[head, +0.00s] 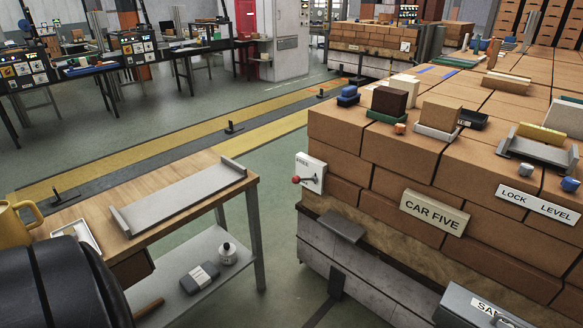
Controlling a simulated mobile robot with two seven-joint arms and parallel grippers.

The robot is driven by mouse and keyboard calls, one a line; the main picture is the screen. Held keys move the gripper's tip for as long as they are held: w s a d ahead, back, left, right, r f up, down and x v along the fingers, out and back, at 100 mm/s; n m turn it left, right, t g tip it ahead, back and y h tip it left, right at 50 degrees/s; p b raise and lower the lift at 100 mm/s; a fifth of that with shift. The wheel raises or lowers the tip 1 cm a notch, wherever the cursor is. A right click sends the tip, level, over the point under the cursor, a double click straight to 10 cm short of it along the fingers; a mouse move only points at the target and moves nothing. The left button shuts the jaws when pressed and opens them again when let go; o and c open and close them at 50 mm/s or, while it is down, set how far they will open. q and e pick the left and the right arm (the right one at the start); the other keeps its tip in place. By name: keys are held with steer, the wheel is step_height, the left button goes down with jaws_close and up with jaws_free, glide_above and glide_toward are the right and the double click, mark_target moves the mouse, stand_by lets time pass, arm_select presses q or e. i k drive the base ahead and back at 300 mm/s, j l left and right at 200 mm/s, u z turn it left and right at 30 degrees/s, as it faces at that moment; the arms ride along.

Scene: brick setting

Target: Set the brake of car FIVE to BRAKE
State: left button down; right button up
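Car FIVE is a large cart stacked with brown bricks; its cream sign (433,212) reads CAR FIVE. A white brake plate (313,166) is fixed at the left corner of the brick stack. The word FREE shows at its top; no BRAKE word is readable. A lever with a red knob (296,179) sticks out from the plate toward the left, below the word FREE. Neither of my grippers is in view. A dark rounded shape fills the lower left corner, and I cannot tell which part it is.
A wooden workbench (200,163) with a grey metal tray (180,200) and a yellow mug (18,225) stands left of the car. A gap of green floor (283,235) separates bench and car. Small blocks and tools lie on the bricks. A grey step (341,226) juts from the car's side.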

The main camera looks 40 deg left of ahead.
mark_target(295, 180)
steer(key=i+j, duration=0.3)
steer(key=j, duration=0.2)
steer(key=i+j+u, duration=0.1)
steer(key=i+j, duration=0.2)
steer(key=j, duration=0.2)
steer(key=i+j, duration=0.35)
steer(key=j, duration=0.15)
